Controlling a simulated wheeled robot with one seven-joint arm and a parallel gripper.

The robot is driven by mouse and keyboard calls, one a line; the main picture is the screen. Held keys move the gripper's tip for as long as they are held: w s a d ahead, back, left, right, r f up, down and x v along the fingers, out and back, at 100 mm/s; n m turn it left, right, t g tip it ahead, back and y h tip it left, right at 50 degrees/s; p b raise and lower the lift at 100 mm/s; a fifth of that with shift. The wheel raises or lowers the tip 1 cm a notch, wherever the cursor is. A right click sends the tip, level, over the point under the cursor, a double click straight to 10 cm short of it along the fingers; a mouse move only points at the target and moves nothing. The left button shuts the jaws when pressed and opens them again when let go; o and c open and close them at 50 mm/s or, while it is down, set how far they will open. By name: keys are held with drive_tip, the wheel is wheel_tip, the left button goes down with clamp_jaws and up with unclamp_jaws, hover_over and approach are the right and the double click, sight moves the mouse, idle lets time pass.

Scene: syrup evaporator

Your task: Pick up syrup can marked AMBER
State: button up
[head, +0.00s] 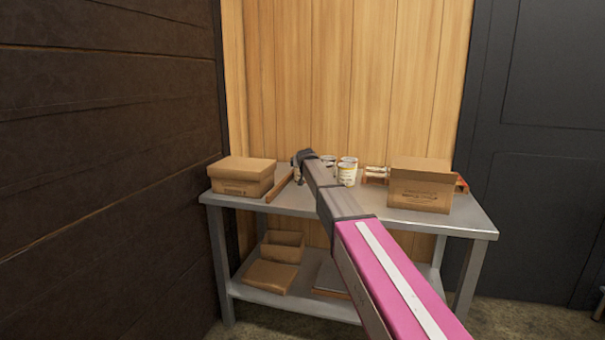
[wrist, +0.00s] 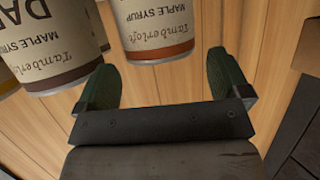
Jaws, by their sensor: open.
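Syrup cans with pale labels (head: 347,174) stand in a group at the middle of the metal table, partly hidden behind my arm. In the wrist view, which looks upside down, one can (wrist: 153,28) reads "Timberloft MAPLE SYRUP" and has an orange-brown band. It is just beyond my fingertips, roughly in line with the gap. Its grade word is out of frame, so I cannot read AMBER. A can to its left (wrist: 45,45) has a dark brown band and large letters starting "DA". My gripper (wrist: 168,80) is open and empty, with green fingertips apart.
The metal table (head: 460,218) holds a closed cardboard box (head: 242,178) on the left and a cardboard box (head: 420,188) on the right. More boxes (head: 272,275) lie on the lower shelf. A wooden wall (head: 340,80) stands behind, and a dark plank wall (head: 100,150) on the left.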

drive_tip(key=x, duration=0.5)
drive_tip(key=shift+w+d, duration=0.1)
drive_tip(key=shift+w, duration=0.05)
drive_tip(key=c, duration=1.1)
drive_tip(key=shift+r, duration=0.2)
